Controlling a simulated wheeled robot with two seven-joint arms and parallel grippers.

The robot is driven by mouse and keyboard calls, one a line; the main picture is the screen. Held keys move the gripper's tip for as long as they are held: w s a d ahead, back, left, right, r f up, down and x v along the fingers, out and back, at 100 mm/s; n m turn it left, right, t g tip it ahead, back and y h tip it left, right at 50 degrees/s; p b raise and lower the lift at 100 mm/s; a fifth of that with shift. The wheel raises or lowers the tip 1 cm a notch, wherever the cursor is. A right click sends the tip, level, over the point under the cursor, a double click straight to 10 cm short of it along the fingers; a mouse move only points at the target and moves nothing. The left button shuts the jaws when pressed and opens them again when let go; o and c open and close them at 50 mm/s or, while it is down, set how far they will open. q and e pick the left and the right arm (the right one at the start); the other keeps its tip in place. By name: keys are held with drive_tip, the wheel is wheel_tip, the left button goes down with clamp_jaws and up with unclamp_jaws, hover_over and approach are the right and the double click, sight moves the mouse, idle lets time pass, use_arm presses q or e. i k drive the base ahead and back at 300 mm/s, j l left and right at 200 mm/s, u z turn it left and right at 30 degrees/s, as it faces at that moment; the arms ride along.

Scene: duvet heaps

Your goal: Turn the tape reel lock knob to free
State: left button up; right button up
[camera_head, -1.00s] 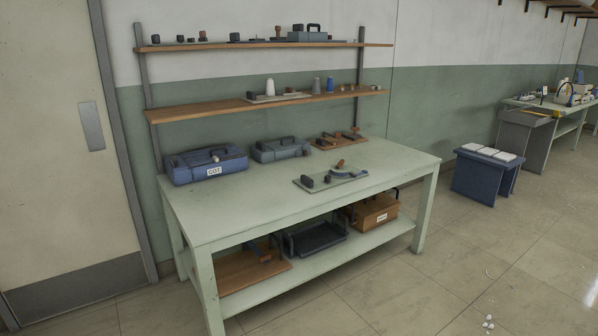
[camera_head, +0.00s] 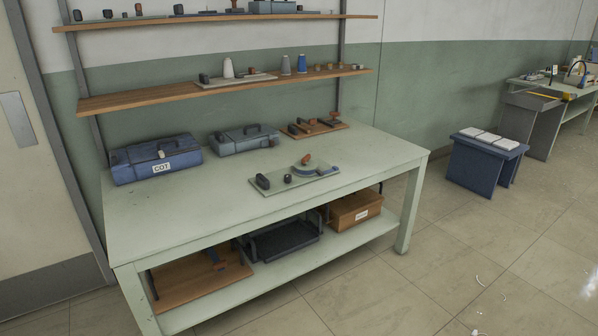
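A small pale green board (camera_head: 270,187) with dark knobs, a curved grey-blue scale and a brown-orange knob (camera_head: 306,159) lies near the front middle of the green table (camera_head: 190,215). A brown board (camera_head: 325,130) with dark blocks and small levers lies at the back right of the table. I cannot tell which of these parts is the tape reel lock knob, nor read any marks. Neither of my grippers is in view.
A blue case labelled COT (camera_head: 155,160) and a grey-blue case (camera_head: 243,139) stand along the table's back. Below are a black tray (camera_head: 282,242) and a brown box (camera_head: 355,209). A blue stool (camera_head: 485,160) stands right. White scraps (camera_head: 477,331) lie on otherwise clear floor.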

sight(287, 178)
drive_tip(key=i+l+z, duration=0.35)
drive_tip(key=i, duration=0.55)
drive_tip(key=i+z, duration=0.3)
drive_tip(key=i, duration=0.6)
